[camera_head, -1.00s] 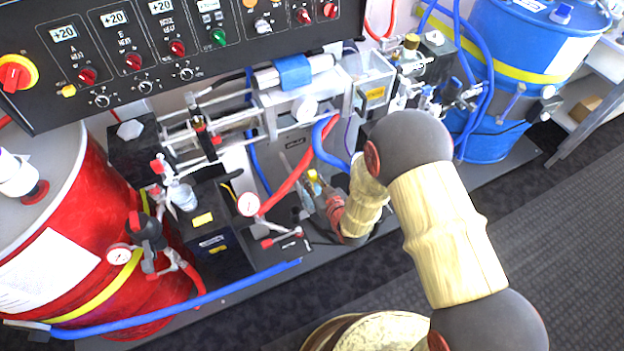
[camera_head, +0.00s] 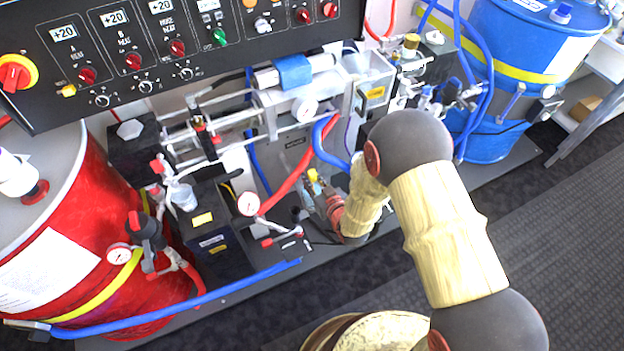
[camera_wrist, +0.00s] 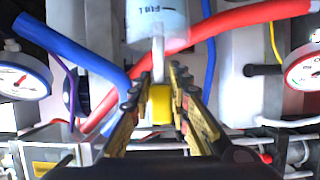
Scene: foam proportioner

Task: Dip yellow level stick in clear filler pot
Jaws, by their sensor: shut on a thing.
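My gripper (camera_wrist: 161,92) is shut on the yellow level stick (camera_wrist: 161,105), whose yellow end sits between the two fingers. A thin pale rod (camera_wrist: 158,55) runs from it toward the top of the wrist view. A translucent pot (camera_wrist: 157,20) marked "FULL" is at the top there. The rod overlaps its lower edge in the picture; I cannot tell whether it touches or enters. In the head view my gripper (camera_head: 315,192) is low in front of the machine, with a yellow spot (camera_head: 313,175) at it. A small clear cup (camera_head: 184,197) stands farther left.
A red hose (camera_head: 295,180) and a blue hose (camera_head: 322,140) pass close to my gripper. Pressure gauges (camera_head: 248,203) stand nearby. A red drum (camera_head: 100,250) is at left, a blue drum (camera_head: 500,90) at right. The floor at lower right is clear.

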